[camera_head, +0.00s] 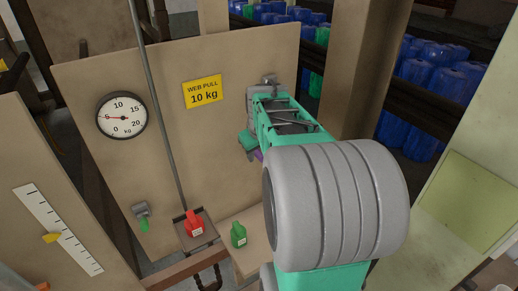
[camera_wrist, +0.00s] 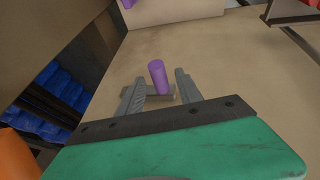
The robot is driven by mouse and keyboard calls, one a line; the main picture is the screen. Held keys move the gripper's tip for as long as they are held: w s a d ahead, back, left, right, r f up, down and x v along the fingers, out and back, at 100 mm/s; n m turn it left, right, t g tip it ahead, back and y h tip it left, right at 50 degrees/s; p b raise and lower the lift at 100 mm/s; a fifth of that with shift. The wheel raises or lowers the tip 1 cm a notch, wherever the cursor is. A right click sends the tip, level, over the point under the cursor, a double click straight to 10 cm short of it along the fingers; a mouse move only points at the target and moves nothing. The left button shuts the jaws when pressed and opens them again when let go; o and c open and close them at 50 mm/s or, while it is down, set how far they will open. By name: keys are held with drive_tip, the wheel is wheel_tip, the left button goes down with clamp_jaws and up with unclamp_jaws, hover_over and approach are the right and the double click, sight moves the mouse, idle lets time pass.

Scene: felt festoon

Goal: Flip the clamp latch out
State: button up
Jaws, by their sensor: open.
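A purple cylindrical handle (camera_wrist: 158,78) on a small grey bracket (camera_wrist: 160,96) stands out from the tan board; I take it for the clamp latch. In the wrist view my gripper (camera_wrist: 159,77) is open, with one grey finger on each side of the handle. I cannot tell whether either finger touches it. In the head view, a bit of purple (camera_head: 258,155) shows beside my green gripper at the right part of the board. My arm hides most of the latch there.
A red bottle (camera_head: 194,224) and a green bottle (camera_head: 238,235) stand below. A post (camera_head: 365,65) rises behind my arm.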

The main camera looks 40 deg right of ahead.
clamp_jaws()
idle(0.4)
idle(1.0)
